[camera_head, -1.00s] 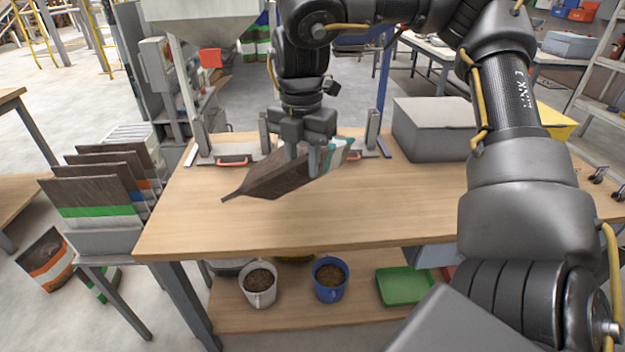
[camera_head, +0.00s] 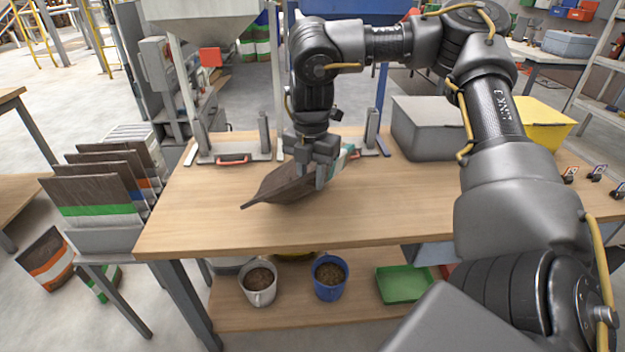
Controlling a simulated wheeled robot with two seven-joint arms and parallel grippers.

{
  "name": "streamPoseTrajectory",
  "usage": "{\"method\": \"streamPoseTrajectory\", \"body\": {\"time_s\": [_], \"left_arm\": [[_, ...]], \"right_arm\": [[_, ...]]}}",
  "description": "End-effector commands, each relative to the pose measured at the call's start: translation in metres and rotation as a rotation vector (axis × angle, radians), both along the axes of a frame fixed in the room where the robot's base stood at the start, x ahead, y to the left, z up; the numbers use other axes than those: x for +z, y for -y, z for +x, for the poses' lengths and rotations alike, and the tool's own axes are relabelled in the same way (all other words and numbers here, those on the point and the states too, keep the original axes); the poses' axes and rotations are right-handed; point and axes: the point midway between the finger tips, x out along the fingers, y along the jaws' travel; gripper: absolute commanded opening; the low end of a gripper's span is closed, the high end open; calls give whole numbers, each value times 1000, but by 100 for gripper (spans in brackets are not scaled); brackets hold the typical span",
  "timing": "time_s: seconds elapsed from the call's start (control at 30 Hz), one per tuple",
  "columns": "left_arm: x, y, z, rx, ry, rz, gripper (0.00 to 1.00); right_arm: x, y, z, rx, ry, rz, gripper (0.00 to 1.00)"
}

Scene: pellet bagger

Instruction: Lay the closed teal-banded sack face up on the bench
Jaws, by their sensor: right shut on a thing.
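The sack (camera_head: 283,184) is brown with a teal and white band (camera_head: 341,161) at its far right end. It lies slantwise at the bench (camera_head: 400,212), its pointed near-left end low over the top. My right gripper (camera_head: 312,180) is shut on the sack near its middle, from above. I cannot tell whether the whole underside touches the wood. The gripper hides part of the sack and its band. My left gripper is not in view.
A grey box (camera_head: 430,128) and a yellow bin (camera_head: 543,124) stand at the back right. A rack of upright sacks (camera_head: 95,190) stands left. The bench front is clear.

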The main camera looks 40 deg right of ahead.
Motion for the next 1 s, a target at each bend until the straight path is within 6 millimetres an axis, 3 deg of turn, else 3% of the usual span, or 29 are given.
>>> {"method": "streamPoseTrajectory", "body": {"time_s": [0.07, 0.27, 0.3, 0.47, 0.77, 0.87, 1.0], "left_arm": [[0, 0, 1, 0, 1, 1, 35], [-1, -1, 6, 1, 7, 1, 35], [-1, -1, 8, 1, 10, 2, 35], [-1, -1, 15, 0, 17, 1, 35], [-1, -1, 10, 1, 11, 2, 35], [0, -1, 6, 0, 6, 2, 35], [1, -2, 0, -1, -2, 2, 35]], "right_arm": [[-11, 2, -3, -5, -12, 0, 0], [-14, 2, -3, -8, -14, 1, 0], [-15, 2, -4, -9, -20, 1, 33], [-14, 2, -3, -7, -16, 1, 53], [-11, 1, -2, -4, -11, 1, 53], [-1, 0, -1, -4, -8, 1, 53], [25, 0, -1, -4, -5, 2, 53]]}}
